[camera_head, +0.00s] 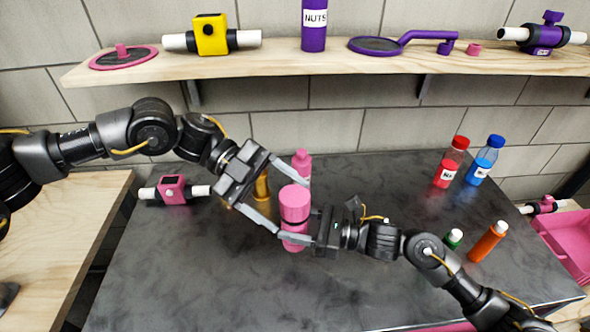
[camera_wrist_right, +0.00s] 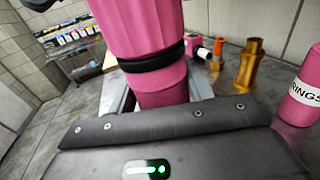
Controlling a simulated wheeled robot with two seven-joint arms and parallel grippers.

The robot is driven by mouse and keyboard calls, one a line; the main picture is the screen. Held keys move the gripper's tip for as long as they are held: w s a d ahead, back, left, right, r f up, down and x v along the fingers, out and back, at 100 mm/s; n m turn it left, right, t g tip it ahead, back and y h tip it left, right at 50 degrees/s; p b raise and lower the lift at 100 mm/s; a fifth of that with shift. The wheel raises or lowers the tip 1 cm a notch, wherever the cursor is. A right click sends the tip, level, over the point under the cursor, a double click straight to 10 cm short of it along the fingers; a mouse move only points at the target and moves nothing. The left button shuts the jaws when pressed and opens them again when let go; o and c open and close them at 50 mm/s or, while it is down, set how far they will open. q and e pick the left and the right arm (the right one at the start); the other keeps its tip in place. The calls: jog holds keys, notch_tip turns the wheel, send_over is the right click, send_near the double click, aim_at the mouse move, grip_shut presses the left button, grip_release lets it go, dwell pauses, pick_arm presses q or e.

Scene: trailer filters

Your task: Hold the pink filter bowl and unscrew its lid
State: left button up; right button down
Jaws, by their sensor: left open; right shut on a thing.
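The pink filter bowl (camera_head: 294,243) stands upright near the middle of the dark table, with its pink lid (camera_head: 294,194) on top. In the right wrist view the lid (camera_wrist_right: 138,28) sits above a black ring, with the bowl (camera_wrist_right: 160,92) below it. My right gripper (camera_head: 291,230) comes from the right and is shut on the bowl below the lid. My left gripper (camera_head: 288,206) comes from the upper left, open, its fingers on either side of the lid. Whether they touch the lid, I cannot tell.
A brass fitting (camera_head: 262,187) and a pink bottle (camera_head: 302,166) stand close behind. A pink valve (camera_head: 173,189) lies at left. A shelf (camera_head: 300,65) spans the back wall.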

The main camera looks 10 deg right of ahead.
aim_at(294, 195)
pick_arm(q)
jog(key=w+d+r+m+t+y, duration=0.2)
jog(key=d+r+m+t+y, duration=0.25)
jog(key=d+m, duration=0.2)
jog(key=a+t+y, duration=0.1)
jog(key=y, duration=0.1)
jog(key=w+a+f+m+t+y, duration=0.1)
jog(key=y, duration=0.1)
jog(key=w+a+f+m+t+y, duration=0.1)
jog(key=t+y, duration=0.1)
jog(key=shift+a+f+y, duration=0.15)
jog(key=shift+y, duration=0.1)
jog(key=shift+f, duration=4)
jog(key=c, duration=1)
jog(key=shift+s+n, duration=0.1)
jog(key=shift+n, duration=1.05)
jog(key=shift+a+n, duration=0.1)
jog(key=shift+n, duration=0.3)
jog(key=shift+r, duration=0.2)
